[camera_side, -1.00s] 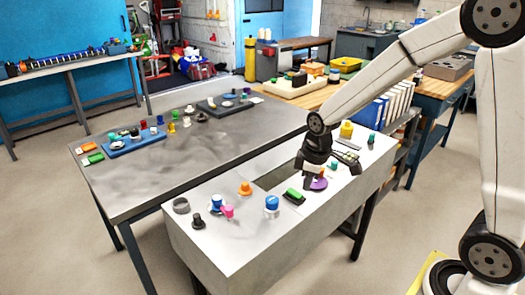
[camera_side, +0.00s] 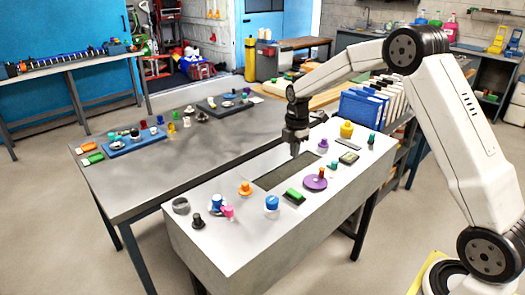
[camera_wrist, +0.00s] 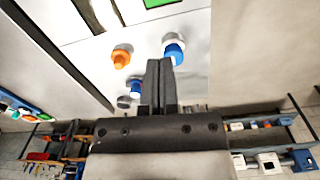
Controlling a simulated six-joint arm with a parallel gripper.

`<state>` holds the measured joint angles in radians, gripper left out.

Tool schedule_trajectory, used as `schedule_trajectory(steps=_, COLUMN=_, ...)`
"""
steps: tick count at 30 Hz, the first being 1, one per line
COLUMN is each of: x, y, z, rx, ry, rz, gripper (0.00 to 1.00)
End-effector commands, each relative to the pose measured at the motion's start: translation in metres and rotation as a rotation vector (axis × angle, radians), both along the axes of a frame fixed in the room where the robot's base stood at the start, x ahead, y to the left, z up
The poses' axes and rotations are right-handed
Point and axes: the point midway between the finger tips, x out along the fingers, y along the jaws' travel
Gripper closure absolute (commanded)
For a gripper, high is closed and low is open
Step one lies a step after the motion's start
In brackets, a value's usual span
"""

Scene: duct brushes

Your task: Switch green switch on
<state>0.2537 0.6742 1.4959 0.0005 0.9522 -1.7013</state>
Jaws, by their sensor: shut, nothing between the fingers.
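The green switch (camera_side: 294,194) is a green rocker in a black base on the light grey box top, just in front of the dark rectangular opening. Which way it is tipped is too small to tell. In the wrist view only part of a green piece (camera_wrist: 162,2) shows at the top edge. My gripper (camera_side: 295,154) is shut and empty, pointing down above the box's far side, apart from the switch. In the wrist view its closed fingers (camera_wrist: 160,68) show in the middle.
A purple disc (camera_side: 315,183) with a small orange knob stands right of the switch. A blue knob (camera_side: 272,203) and an orange knob (camera_side: 245,188) stand to its left. A yellow button (camera_side: 346,129) is at the far right end. The opening (camera_side: 283,176) lies behind the switch.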

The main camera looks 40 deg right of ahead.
Motion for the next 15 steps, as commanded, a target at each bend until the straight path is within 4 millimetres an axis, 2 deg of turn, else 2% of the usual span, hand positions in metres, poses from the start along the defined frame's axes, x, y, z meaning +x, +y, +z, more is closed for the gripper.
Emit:
schedule_trajectory(steps=6, x=0.010, y=-0.012, z=-0.003, rx=0.003, ry=0.015, rz=0.101, gripper=1.00)
schedule_trajectory(steps=15, x=0.011, y=-0.015, z=-0.003, rx=0.003, ry=0.018, rz=0.125, gripper=1.00)
